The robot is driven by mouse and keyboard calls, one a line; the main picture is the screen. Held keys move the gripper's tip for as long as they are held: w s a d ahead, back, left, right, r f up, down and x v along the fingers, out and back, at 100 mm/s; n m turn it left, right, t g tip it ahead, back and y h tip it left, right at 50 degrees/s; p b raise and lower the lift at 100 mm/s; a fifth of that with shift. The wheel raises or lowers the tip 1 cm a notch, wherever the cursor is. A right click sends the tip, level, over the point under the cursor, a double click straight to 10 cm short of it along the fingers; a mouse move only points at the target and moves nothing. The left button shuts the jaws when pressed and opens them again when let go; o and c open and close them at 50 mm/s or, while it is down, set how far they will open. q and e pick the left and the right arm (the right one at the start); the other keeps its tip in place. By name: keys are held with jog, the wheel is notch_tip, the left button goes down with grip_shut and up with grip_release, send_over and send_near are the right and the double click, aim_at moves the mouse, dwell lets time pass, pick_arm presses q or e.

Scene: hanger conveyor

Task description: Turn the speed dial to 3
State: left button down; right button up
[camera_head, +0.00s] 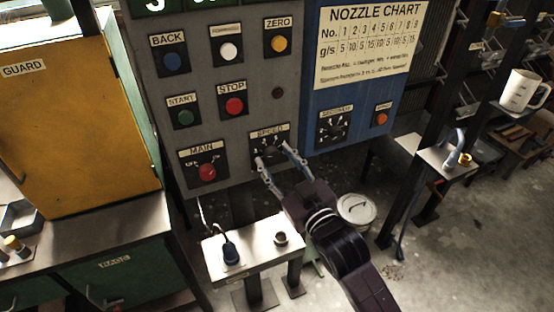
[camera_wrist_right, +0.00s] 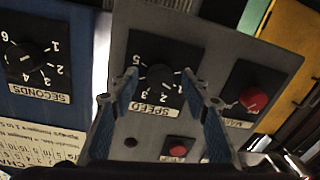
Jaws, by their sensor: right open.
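The speed dial (camera_head: 269,148) is a black knob on a black plate labelled SPEED, low on the grey control panel (camera_head: 205,77). In the right wrist view, which is upside down, the dial (camera_wrist_right: 158,77) shows its white numbers around the knob. Its pointer is too dark to read. My right gripper (camera_head: 273,156) is open, its two blue-padded fingers at the dial. In the wrist view the fingertips of the gripper (camera_wrist_right: 161,74) lie on either side of the knob; whether they touch it I cannot tell. My left gripper is not in view.
The red MAIN switch (camera_head: 207,171) is left of the dial, and the red STOP button (camera_head: 234,105) above it. A blue panel with a SECONDS dial (camera_head: 333,127) adjoins on the right. A small metal stand (camera_head: 262,254) is below.

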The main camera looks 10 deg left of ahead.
jog(key=c, duration=1.2)
jog(key=shift+o, duration=0.2)
jog(key=shift+m+p, duration=0.3)
jog(key=m+p, duration=0.2)
jog(key=m, duration=0.2)
jog(key=shift+r, duration=0.1)
jog(key=m+p, duration=0.2)
jog(key=m, duration=0.2)
jog(key=shift+m, duration=0.3)
jog(key=m+p, duration=0.1)
jog(key=m, duration=0.3)
jog(key=shift+m+t, duration=0.3)
jog(key=shift+t, duration=0.1)
jog(key=shift+a+m+p, duration=0.1)
jog(key=shift+m+p, duration=0.45)
jog(key=shift+m, duration=1.85)
